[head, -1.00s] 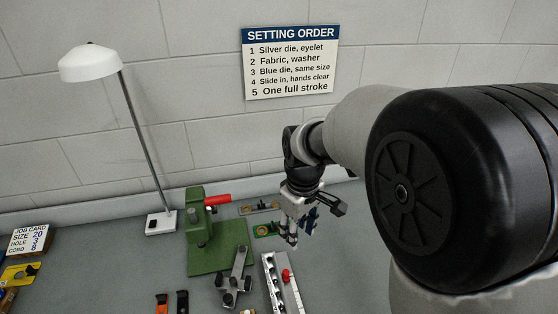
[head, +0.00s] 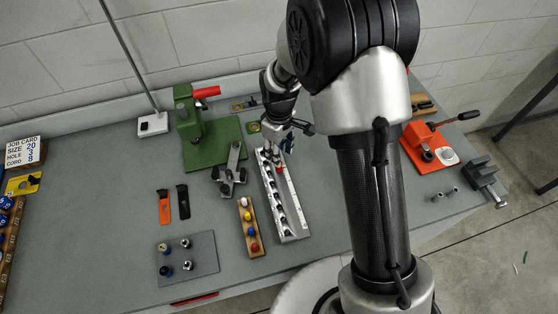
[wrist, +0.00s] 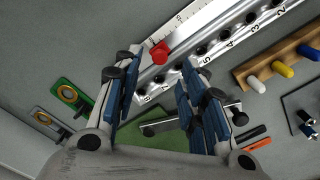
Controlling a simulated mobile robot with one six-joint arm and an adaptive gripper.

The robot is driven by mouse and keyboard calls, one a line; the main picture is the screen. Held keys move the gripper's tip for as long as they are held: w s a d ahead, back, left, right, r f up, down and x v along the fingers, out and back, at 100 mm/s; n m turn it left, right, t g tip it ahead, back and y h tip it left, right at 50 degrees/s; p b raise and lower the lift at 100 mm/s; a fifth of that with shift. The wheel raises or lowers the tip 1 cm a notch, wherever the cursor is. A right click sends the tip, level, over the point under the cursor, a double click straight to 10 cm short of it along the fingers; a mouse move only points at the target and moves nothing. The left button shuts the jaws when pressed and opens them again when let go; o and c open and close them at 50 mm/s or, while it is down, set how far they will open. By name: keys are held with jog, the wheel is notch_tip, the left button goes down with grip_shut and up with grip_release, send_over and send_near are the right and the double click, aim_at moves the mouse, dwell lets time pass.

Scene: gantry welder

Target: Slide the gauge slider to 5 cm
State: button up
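The gauge is a long pale metal rail (head: 293,222) with a ruler scale along one edge and a row of numbered dark holes. Its red slider knob (head: 281,169) is near the rail's far end. My gripper (head: 279,150) is low over that far end, just beyond the knob. In the wrist view my gripper (wrist: 160,68) is open and empty. The red knob (wrist: 159,53) appears between its spread blue-padded fingers, nearer the left one. The rail (wrist: 205,40) runs diagonally beyond the fingers. Contact with the knob cannot be told. The slider's exact reading is too small to make out.
A green press (head: 190,115) and a grey clamp-like tool (head: 233,165) stand left of the rail. A wooden strip with coloured pegs (head: 250,228) lies close to its left side. An orange press (head: 430,145) is at the right. Bare table lies right of the rail.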

jog(key=shift+f+b, duration=0.35)
jog(key=shift+f, duration=1.9)
jog(key=shift+c, duration=0.2)
grip_shut()
